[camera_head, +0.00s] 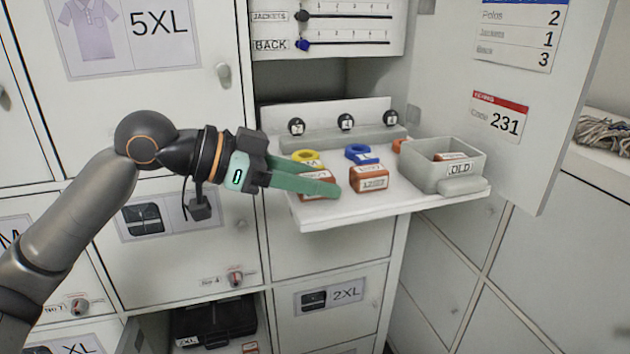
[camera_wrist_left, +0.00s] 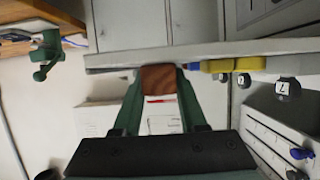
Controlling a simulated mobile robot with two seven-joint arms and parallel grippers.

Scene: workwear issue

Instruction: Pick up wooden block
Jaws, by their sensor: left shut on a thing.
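My left gripper (camera_head: 331,182) reaches in from the left over the pull-out shelf (camera_head: 340,212), with its green fingers closed around a wooden block (camera_head: 316,198). The block is brown with a white label and mostly hidden by the fingers in the head view. In the left wrist view, the brown block (camera_wrist_left: 160,78) sits between the two fingertips (camera_wrist_left: 159,86). I cannot tell whether it touches the shelf. A second labelled wooden block (camera_head: 369,179) stands on the shelf just to the right. My right gripper is not in view.
A grey bin marked OLD (camera_head: 425,177) stands at the shelf's right, with a block inside. Numbered black knobs (camera_head: 346,122) line the back. An open locker door (camera_head: 500,100) bounds the right.

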